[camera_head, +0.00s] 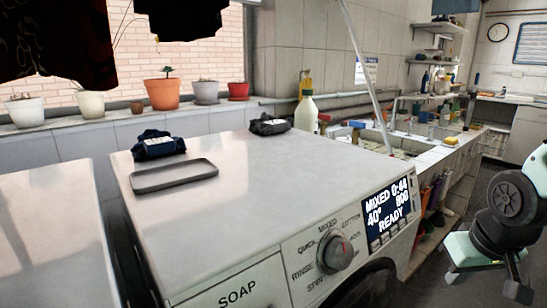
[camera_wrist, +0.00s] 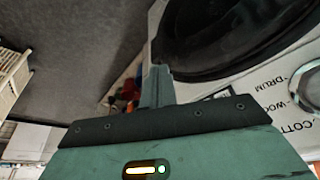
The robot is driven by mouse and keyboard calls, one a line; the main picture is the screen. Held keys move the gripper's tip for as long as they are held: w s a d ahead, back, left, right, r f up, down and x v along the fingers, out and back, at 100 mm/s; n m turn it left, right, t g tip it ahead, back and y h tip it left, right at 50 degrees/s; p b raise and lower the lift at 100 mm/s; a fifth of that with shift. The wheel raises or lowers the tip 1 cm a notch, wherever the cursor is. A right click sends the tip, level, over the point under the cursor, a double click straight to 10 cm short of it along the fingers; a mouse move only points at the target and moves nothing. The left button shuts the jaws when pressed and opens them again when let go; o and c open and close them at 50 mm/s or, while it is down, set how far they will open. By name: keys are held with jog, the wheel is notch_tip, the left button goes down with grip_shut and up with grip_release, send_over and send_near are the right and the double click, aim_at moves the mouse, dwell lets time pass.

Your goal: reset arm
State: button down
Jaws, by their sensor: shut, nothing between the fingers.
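My gripper (camera_wrist: 158,74) shows in the wrist view with its fingers together and nothing between them. Its fingers point toward the lower front of the washing machine, beside the dark round door (camera_wrist: 225,38), apart from it as far as I can tell. In the head view, my arm (camera_head: 512,205) is folded at the right edge, to the right of the washing machine (camera_head: 265,160). The fingertips cannot be made out clearly there.
The machine's top holds a grey tray (camera_head: 174,176) and two dark folded cloths, one (camera_head: 158,146) behind the tray and one (camera_head: 269,124) farther back. A pale bottle (camera_head: 306,113) stands behind. A sink counter (camera_head: 420,145) runs along the wall. Grey floor (camera_wrist: 85,70) is open at left.

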jog(key=s+a+r+n+g+p, duration=0.2)
jog(key=s+a+r+p, duration=0.3)
jog(key=s+a, duration=0.3)
jog(key=s+a+r+n+g+p, duration=0.1)
jog(key=s+a+r+n+p, duration=0.3)
jog(key=s+a+r, duration=0.3)
jog(key=s+a+n, duration=0.1)
jog(key=a, duration=0.3)
jog(key=shift+n+g+y+p, duration=0.3)
jog(key=shift+g+y+p, duration=0.1)
jog(key=c, duration=2.1)
grip_release()
jog(key=shift+a, duration=0.1)
jog(key=shift+c, duration=0.2)
